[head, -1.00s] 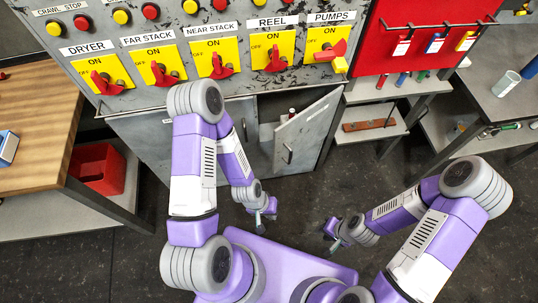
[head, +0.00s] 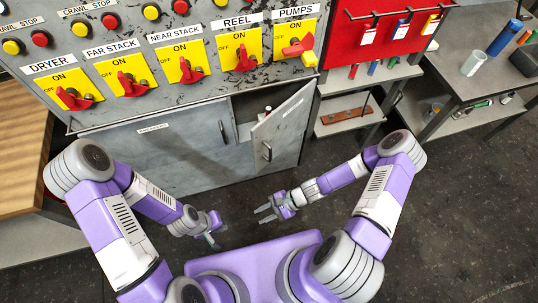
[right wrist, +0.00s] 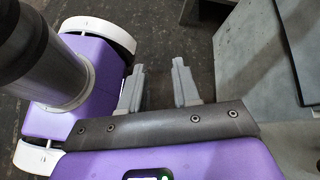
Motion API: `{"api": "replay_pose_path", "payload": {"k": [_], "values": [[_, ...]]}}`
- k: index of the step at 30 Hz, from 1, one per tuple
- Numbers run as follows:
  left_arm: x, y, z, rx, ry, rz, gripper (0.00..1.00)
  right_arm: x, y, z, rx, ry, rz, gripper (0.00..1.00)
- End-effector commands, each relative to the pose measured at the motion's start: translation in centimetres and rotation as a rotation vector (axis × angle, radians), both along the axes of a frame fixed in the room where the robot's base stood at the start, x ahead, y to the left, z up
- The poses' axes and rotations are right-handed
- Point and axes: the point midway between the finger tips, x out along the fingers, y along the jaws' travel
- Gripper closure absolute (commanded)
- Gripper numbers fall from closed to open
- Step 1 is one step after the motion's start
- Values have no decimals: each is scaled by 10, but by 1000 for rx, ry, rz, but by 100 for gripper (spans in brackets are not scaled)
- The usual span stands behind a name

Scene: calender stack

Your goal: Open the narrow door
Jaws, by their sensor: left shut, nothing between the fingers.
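The narrow door (head: 284,128) is the grey right-hand door of the metal cabinet under the switch panel. It stands partly open, with a dark gap at its left edge and a small handle (head: 266,152). My right gripper (head: 264,214) is open and empty, below the door in the head view and apart from it, its fingers pointing left. The right wrist view shows its two fingers (right wrist: 159,85) apart with bare floor between them. My left gripper (head: 213,241) is shut and empty, lower left of the door and touching nothing.
The wide cabinet door (head: 170,145) is shut. A panel with red switches (head: 187,70) stands above. A small shelf (head: 350,122) and a grey bench (head: 480,75) are at right, a wooden table (head: 22,160) at left. Dark floor before the cabinet is clear.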

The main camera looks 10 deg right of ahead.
Motion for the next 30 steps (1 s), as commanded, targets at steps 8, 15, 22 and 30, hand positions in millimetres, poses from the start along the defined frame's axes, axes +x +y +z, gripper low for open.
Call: {"api": "replay_pose_path", "payload": {"k": [8, 15, 22, 30], "values": [[0, 0, -1, 0, 0, 1, 100, 108, -65, 34, 510, 99, -677, 69], [0, 0, -2, 0, 0, 1, 100, 143, -123, 47, 687, 61, -925, 69], [0, 0, -7, 0, 0, 1, 100, 165, -107, 47, 699, 60, -935, 69], [0, 0, -14, 1, 1, 1, 100, 193, -82, 46, 694, 59, -933, 69]]}}
